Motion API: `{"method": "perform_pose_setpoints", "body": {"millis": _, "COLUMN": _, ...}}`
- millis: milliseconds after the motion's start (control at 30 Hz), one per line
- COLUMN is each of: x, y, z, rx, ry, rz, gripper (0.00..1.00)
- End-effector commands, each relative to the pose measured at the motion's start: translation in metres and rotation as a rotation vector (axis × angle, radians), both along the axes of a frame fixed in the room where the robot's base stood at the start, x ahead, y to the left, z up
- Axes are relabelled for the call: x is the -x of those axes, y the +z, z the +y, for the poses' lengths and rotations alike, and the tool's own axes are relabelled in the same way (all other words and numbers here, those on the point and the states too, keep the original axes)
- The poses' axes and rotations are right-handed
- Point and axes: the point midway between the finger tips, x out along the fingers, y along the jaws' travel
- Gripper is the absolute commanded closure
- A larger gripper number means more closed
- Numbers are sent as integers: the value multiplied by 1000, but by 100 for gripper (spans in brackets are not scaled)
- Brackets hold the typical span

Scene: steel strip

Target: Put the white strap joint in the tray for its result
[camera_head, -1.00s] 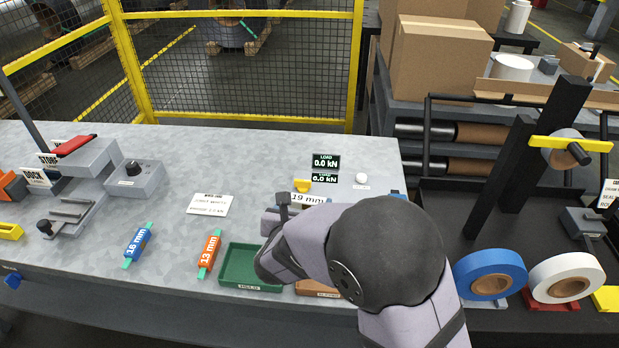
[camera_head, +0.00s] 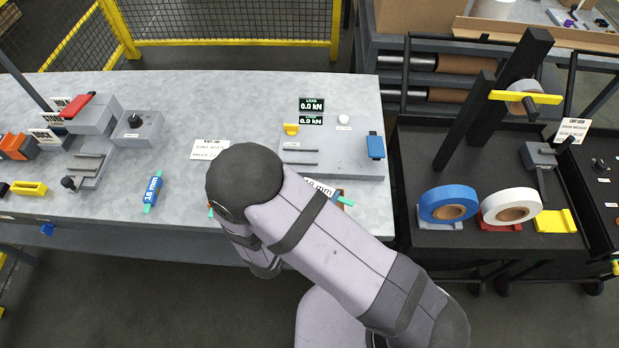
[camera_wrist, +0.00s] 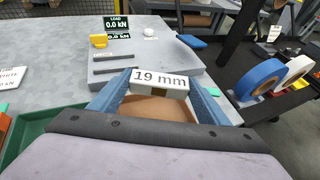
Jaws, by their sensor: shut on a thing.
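The white strap joint (camera_wrist: 160,78), labelled 19 mm, is between the two blue fingers of my gripper (camera_wrist: 158,86), which is shut on it. In the head view the joint (camera_head: 320,187) shows partly beside my arm, with a teal strap end at its right. In the wrist view the brown tray (camera_wrist: 150,108) lies below and behind the joint; whether they touch I cannot tell. The green tray (camera_wrist: 30,140) is at the left of the wrist view. My arm hides most of the trays and my gripper in the head view.
The grey load tester (camera_head: 335,155) with its displays (camera_head: 312,112) stands just beyond the joint. A blue 16 mm joint (camera_head: 153,190) lies to the left, near a white card (camera_head: 210,149). Tape rolls (camera_head: 448,204) stand on the black cart at right.

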Motion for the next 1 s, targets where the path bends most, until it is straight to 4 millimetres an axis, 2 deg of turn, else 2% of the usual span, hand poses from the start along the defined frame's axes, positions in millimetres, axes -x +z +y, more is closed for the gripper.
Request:
{"method": "perform_pose_setpoints", "body": {"millis": 633, "x": 2, "y": 1, "z": -1, "rx": 1, "ry": 0, "rz": -2, "gripper": 54}}
{"method": "perform_pose_setpoints", "body": {"millis": 1000, "x": 2, "y": -23, "z": -2, "rx": 2, "ry": 0, "rz": -1, "gripper": 54}}
